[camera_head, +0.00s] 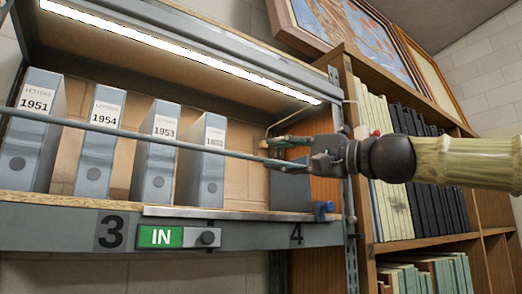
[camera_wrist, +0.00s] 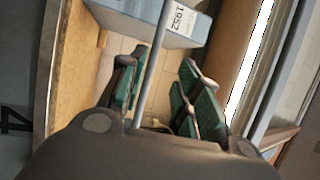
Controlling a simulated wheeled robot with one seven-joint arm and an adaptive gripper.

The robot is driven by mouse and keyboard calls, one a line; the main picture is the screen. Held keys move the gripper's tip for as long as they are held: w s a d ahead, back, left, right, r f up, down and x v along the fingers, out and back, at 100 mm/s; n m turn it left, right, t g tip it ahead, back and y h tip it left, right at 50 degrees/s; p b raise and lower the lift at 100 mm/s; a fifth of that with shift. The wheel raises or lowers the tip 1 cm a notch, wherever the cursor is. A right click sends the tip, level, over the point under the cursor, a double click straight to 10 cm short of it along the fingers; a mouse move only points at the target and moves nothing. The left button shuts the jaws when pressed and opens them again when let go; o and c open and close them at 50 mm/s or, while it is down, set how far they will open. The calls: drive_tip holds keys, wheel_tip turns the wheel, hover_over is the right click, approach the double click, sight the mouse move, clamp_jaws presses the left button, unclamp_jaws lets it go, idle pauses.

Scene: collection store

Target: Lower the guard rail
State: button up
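The guard rail (camera_head: 120,133) is a thin grey bar running across the front of the upright files, at about mid-height, above the shelf edge. My gripper (camera_head: 272,153) is at the rail's right part, reaching in from the right. In the wrist view the rail (camera_wrist: 157,45) passes between the two green-padded fingers of my gripper (camera_wrist: 160,80). There is a visible gap on both sides of the rail, so the fingers look open around it. The rail's right end is hidden behind my gripper. A blue bracket (camera_head: 324,211) sits low at the shelf's right end.
Several grey letter files (camera_head: 156,155) stand behind the rail; one labelled 1952 shows in the wrist view (camera_wrist: 160,22). A sliding sign (camera_head: 162,237) on the shelf edge reads IN. A lit strip (camera_head: 190,52) hangs above. A wooden bookcase (camera_head: 420,243) stands right.

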sight(263, 159)
drive_tip(key=w+a+p, duration=0.2)
drive_tip(key=w+a, duration=0.2)
drive_tip(key=w, duration=0.1)
drive_tip(key=shift+a, duration=0.35)
drive_tip(key=shift+s+r, duration=0.1)
drive_tip(key=shift+s, duration=0.3)
drive_tip(key=c, duration=0.3)
drive_tip(key=shift+s+r, duration=0.1)
drive_tip(key=shift+s, duration=0.1)
drive_tip(key=c, duration=0.4)
drive_tip(key=shift+w+d, duration=0.1)
drive_tip(key=shift+w, duration=0.05)
clamp_jaws()
